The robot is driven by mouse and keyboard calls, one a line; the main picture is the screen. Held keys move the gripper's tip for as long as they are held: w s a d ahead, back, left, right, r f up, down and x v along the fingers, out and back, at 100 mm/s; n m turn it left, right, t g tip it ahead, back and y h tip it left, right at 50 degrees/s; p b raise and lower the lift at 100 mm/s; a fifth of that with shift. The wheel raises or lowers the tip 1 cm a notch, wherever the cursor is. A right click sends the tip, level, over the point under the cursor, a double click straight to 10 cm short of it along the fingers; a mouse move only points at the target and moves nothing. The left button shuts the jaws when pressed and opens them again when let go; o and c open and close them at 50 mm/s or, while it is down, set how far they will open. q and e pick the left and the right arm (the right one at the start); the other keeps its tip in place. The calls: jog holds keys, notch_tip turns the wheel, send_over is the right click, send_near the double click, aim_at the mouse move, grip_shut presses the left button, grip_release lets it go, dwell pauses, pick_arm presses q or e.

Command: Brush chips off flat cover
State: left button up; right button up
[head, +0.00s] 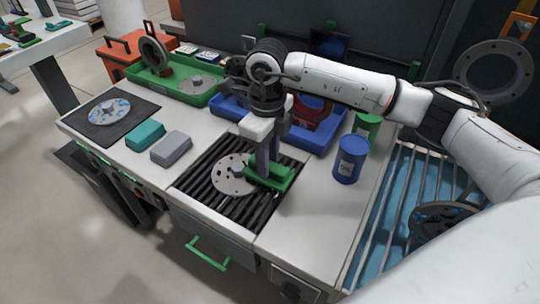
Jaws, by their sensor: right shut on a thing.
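A flat grey round cover (226,181) with holes lies on the black slatted grate in the middle of the bench. My right gripper (266,160) is shut on a green brush (273,180), which it holds over the right side of the cover. The brush and fingers hide part of the cover's right edge. I cannot tell whether the bristles touch it, and chips are too small to make out. My left gripper is not in view.
Teal (145,134) and grey (171,148) blocks lie left of the grate (262,211). A blue-marked disc (110,111) lies on a dark mat. Green (192,99) and blue (318,139) trays stand behind. A blue can (350,160) stands right, near a green can (367,125).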

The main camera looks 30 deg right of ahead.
jog(key=shift+s+a, duration=0.45)
jog(key=shift+a, duration=0.25)
jog(key=shift+s+a, duration=0.4)
jog(key=shift+a, duration=0.3)
jog(key=shift+w+d+f+b, duration=0.15)
jog(key=shift+w+d+b, duration=0.25)
jog(key=shift+d, duration=0.4)
jog(key=shift+w+d, duration=0.75)
jog(key=shift+d, duration=0.35)
jog(key=shift+s+a, duration=0.4)
jog(key=shift+a, duration=0.25)
jog(key=shift+s+a, duration=0.35)
jog(key=shift+a, duration=0.3)
jog(key=shift+s+a, duration=0.4)
jog(key=shift+a, duration=0.25)
jog(key=shift+r, duration=0.2)
notch_tip(320, 180, up, 6)
jog(key=p, duration=0.3)
jog(key=shift+p, duration=0.3)
